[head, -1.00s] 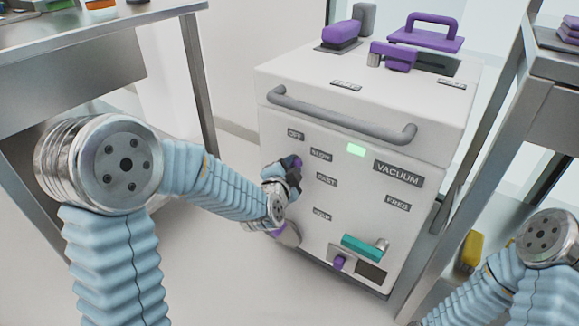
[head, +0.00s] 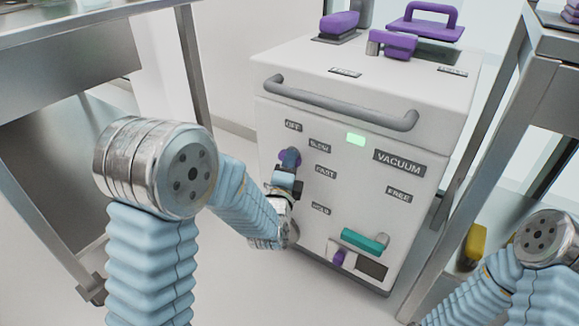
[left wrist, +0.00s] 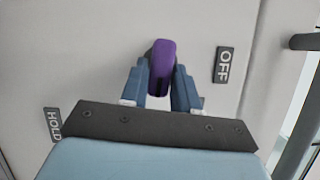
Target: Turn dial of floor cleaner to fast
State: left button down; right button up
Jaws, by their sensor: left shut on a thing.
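The floor cleaner (head: 345,100) is a white box with a grey handle bar, in front of me in the head view. Its purple dial (head: 284,155) is on the left of the front panel and mostly hidden by my left gripper (head: 290,160). Labels OFF (head: 293,126), SLOW (head: 319,146) and FAST (head: 325,172) stand above and right of it. In the left wrist view the gripper's blue fingers (left wrist: 160,85) are shut on the purple dial (left wrist: 162,62), one on each side. OFF (left wrist: 223,65) is to the right there. My right gripper is out of view.
HOLD (head: 321,208), VACUUM (head: 399,162) and FREE (head: 398,195) labels and a teal lever (head: 364,240) are on the same panel. Metal tables stand left (head: 60,85) and right (head: 500,130). A yellow object (head: 474,245) sits at the right table.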

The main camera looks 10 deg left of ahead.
pick_arm(q)
jog(key=shift+f+m, duration=0.1)
jog(key=shift+m, duration=0.3)
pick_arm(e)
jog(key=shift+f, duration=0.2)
pick_arm(q)
jog(key=c, duration=0.9)
grip_release()
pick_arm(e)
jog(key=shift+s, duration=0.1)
